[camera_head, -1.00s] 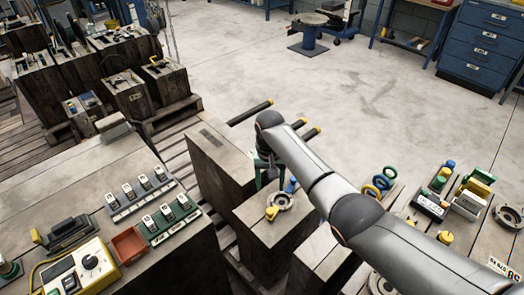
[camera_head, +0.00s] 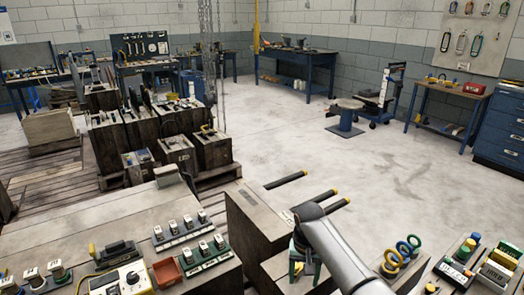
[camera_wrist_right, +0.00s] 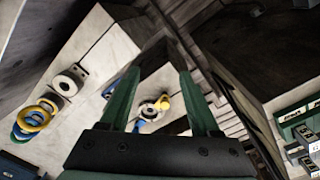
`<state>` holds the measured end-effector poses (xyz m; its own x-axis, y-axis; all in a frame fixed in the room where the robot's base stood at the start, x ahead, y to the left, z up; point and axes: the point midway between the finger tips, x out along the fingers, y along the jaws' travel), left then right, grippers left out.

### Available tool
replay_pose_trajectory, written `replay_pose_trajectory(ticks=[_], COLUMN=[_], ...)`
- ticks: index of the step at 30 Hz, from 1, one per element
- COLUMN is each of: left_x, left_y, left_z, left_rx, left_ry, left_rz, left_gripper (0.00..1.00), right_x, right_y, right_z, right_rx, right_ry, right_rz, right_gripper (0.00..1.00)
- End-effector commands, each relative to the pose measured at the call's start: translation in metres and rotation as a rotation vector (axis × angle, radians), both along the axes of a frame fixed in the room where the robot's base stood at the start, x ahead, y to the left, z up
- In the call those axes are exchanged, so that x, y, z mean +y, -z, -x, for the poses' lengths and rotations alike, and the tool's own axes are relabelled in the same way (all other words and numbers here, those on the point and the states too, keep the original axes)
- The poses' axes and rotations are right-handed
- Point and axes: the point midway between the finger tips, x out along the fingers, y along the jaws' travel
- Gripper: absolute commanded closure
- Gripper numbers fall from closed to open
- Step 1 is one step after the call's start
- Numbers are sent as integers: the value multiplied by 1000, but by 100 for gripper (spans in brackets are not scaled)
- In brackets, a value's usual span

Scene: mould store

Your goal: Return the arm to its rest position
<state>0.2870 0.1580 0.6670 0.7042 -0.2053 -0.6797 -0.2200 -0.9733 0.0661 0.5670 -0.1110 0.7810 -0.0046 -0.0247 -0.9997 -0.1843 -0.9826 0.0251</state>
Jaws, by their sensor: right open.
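My right arm (camera_head: 335,245) reaches in from the bottom right of the head view. Its green-fingered right gripper (camera_head: 304,264) hangs at the arm's far end, partly hidden by the arm, over the dark mould blocks. In the right wrist view the gripper (camera_wrist_right: 160,90) has its two green fingers wide apart with nothing held between them. Below and between them, farther off, a grey ring with yellow and blue parts (camera_wrist_right: 150,108) lies on a block top. I cannot judge the exact height above it. My left gripper is not in view.
A wooden-topped block (camera_head: 252,219) stands just left of the gripper. Coloured rings (camera_head: 392,258) lie to its right, by a black-and-white box (camera_head: 455,270). A red tray (camera_head: 166,272) is at lower left.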

Motion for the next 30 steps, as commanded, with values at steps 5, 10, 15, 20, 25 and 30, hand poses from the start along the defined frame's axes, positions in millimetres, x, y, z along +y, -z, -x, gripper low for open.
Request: replay_pose_trajectory(ticks=[5,10,15,20,25,30], left_x=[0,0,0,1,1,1], left_y=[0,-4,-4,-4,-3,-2], left_z=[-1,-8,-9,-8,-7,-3], left_rx=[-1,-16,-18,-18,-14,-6], left_ry=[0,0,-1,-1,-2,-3], left_rz=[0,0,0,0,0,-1], left_gripper=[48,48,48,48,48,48], right_x=[5,4,-6,-24,-49,-70], right_y=[29,56,78,86,78,59], right_z=[24,56,102,154,211,257], right_rx=[-17,-46,-93,-146,-202,-246], right_ry=[-56,-112,-165,-208,-249,-287], right_rz=[-43,-83,-115,-121,-101,-66], right_gripper=[37,37,37,37,37,37])
